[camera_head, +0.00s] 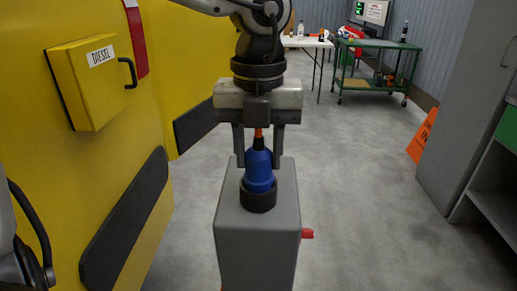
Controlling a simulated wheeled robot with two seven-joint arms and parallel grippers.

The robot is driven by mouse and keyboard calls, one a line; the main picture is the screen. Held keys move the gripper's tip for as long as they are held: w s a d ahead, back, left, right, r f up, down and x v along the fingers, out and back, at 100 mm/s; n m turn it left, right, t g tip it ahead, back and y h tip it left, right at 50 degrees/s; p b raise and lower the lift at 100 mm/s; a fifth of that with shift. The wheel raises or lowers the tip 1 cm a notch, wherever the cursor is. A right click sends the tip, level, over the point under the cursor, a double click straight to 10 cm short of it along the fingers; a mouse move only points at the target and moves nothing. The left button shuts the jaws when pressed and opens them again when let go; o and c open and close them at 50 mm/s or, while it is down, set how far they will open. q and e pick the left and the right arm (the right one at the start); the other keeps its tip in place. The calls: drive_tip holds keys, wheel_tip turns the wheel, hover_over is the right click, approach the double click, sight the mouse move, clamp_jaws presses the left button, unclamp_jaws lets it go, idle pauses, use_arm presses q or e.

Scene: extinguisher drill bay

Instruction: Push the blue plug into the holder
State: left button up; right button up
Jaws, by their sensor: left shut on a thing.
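The blue plug (259,172) stands upright in the dark ring-shaped holder (258,198) on top of a grey pedestal (256,245). Its lower end is hidden by the ring, so I cannot tell how deep it sits. My left gripper (259,146) points straight down from above, its two fingers on either side of the plug's narrow upper part, shut on it. A small orange piece shows between the fingers, above the plug's black neck.
A yellow machine with a box marked DIESEL (95,80) stands close on the left. A red part (307,233) sticks out from the pedestal's right side. A green cart (375,70), an orange sign (422,135) and a grey cabinet (465,100) stand farther right. Floor between is clear.

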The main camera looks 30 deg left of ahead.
use_arm(q)
drive_tip(key=o, duration=1.2)
drive_tip(key=shift+c, duration=0.2)
wheel_tip(320, 180, up, 16)
drive_tip(key=p, duration=0.2)
use_arm(e)
drive_tip(key=shift+r, duration=0.5)
